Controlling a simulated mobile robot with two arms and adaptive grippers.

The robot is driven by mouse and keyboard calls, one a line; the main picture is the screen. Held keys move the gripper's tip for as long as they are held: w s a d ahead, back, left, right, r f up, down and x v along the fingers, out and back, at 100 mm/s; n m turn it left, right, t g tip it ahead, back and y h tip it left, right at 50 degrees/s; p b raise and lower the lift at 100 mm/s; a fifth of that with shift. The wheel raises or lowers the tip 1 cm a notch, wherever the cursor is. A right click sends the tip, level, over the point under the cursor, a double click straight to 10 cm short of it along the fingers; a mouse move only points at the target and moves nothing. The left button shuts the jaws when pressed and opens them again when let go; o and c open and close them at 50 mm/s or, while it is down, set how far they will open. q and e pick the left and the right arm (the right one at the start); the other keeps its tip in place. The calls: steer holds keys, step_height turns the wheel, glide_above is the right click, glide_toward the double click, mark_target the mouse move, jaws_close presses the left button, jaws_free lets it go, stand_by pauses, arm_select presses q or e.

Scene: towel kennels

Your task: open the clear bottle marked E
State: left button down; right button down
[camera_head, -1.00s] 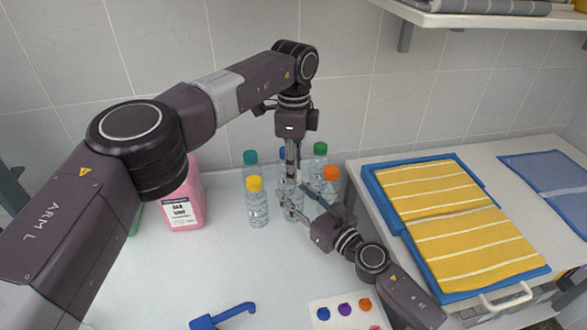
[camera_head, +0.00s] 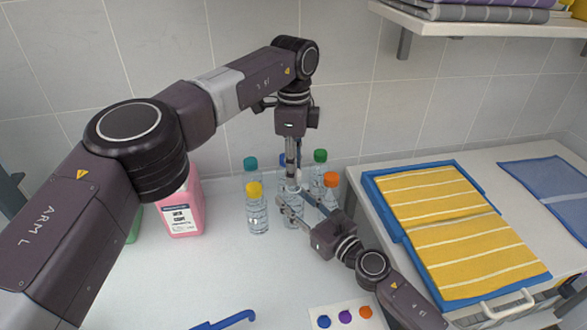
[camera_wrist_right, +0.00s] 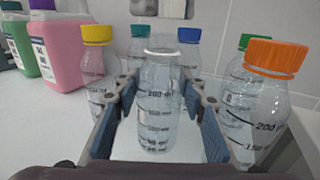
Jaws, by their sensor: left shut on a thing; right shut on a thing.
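A clear bottle (camera_wrist_right: 160,100) with measure marks stands upright between the blue-padded fingers of my right gripper (camera_wrist_right: 163,110), which is shut on it. It also shows in the head view (camera_head: 292,208); I cannot read a letter E on it. My right gripper (camera_head: 283,204) reaches it from the front right in that view. My left gripper (camera_head: 291,180) points straight down above the bottle, shut at its top. What its fingers hold is mostly hidden; its grey underside (camera_wrist_right: 160,7) shows over the bottle's pale rim in the right wrist view.
Bottles with yellow (camera_head: 254,189), teal (camera_head: 250,163), blue (camera_wrist_right: 189,35), green (camera_head: 320,156) and orange (camera_head: 331,179) caps stand close around. A pink jug (camera_head: 184,205) is at left, yellow towels (camera_head: 440,200) at right. A colour-dot sheet (camera_head: 330,310) and blue handle (camera_head: 235,319) lie in front.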

arm_select(q)
steer(key=shift+r, duration=1.95)
arm_select(e)
steer(key=c, duration=1.1)
jaws_free()
steer(key=shift+c, duration=0.2)
steer(key=v, duration=1)
steer(key=shift+s+d, duration=0.7)
steer(key=shift+s, duration=0.1)
